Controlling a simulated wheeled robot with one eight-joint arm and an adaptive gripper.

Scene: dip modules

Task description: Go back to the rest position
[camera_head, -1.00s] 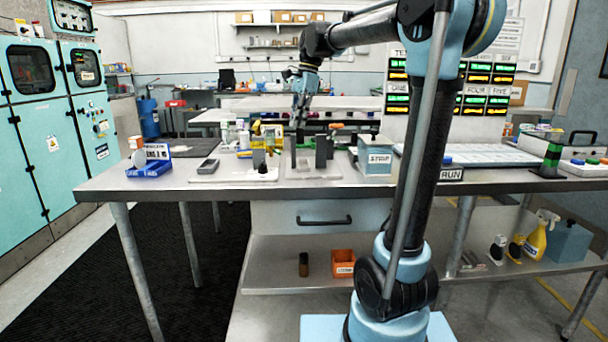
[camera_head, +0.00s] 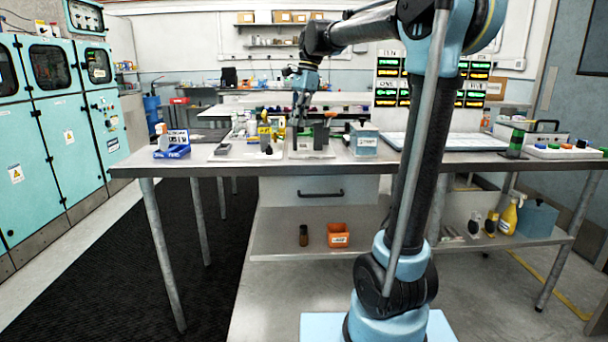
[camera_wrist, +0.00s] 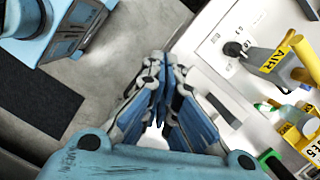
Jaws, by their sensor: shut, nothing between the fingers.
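My gripper (camera_head: 297,122) hangs from my raised arm, pointing down, and in the head view it appears in front of the bench's back part. In the wrist view my gripper (camera_wrist: 160,75) has its fingers together with nothing between them. The bench (camera_head: 270,168) lies ahead of me. In the wrist view the grey floor (camera_wrist: 110,75) shows beneath and left of the fingers, and the bench top shows at right. Exact height above the bench cannot be told.
The AIR-labelled fixture (camera_wrist: 275,58) with a yellow handle stands right of the fingers. The STOP box (camera_head: 363,140), blue holder (camera_head: 172,145) and button panel (camera_head: 563,150) stand on the bench. An orange bin (camera_head: 338,236) sits on the lower shelf. Teal cabinets (camera_head: 60,130) line the left.

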